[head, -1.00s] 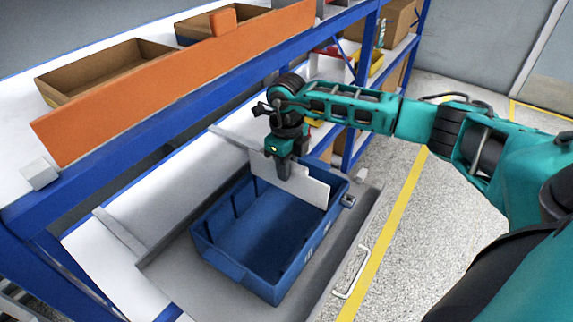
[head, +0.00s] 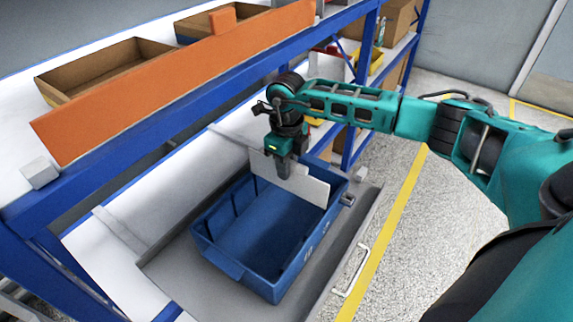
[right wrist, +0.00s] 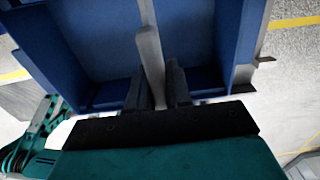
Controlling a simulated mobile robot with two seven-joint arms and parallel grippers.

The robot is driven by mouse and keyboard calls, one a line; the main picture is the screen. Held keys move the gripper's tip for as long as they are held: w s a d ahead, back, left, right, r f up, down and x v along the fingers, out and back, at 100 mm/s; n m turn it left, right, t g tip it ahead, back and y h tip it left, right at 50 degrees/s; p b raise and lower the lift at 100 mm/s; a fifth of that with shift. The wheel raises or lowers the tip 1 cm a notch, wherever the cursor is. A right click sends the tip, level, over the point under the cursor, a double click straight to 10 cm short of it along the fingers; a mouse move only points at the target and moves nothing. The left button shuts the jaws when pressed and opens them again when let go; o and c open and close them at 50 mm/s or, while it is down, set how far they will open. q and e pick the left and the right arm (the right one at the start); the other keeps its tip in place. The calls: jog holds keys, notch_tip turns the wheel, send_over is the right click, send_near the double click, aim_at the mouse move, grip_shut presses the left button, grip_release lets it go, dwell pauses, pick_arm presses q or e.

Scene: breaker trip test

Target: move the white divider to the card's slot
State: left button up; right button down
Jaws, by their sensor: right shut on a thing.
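The white divider (head: 309,188) is a thin flat plate, upright, at the far end of the blue bin (head: 213,254). My right gripper (head: 284,174) is shut on its upper edge from above. In the right wrist view the divider (right wrist: 150,58) shows edge-on between the two fingers (right wrist: 157,88), over the blue bin (right wrist: 95,35). Whether its lower edge sits in slots or hangs above them I cannot tell. Slot ribs show on the bin's left inner wall. No card is clearly in view. My left gripper is not in view.
The bin stands on a grey tray (head: 178,270) on the rack's lower shelf. A blue beam (head: 130,142) and an orange board (head: 180,82) with cardboard boxes (head: 105,70) lie above and behind. A white handle (head: 351,272) is at the front edge. The bin's near part is empty.

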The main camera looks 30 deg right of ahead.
aim_at(286, 184)
dwell(0.5)
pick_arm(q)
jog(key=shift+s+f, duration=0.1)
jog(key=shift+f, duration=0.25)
pick_arm(e)
jog(key=shift+f, duration=0.35)
pick_arm(q)
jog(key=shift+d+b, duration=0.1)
jog(key=shift+b, duration=0.25)
pick_arm(e)
jog(key=shift+f, duration=0.15)
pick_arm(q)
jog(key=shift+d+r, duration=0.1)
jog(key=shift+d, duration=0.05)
pick_arm(e)
jog(key=shift+f, duration=0.3)
pick_arm(q)
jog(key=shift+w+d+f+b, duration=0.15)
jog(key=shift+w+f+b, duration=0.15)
jog(key=shift+b, duration=0.35)
pick_arm(e)
jog(key=shift+f, duration=0.6)
pick_arm(q)
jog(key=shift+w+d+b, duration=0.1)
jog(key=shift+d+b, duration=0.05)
jog(key=shift+b, duration=0.25)
pick_arm(e)
jog(key=shift+f, duration=0.55)
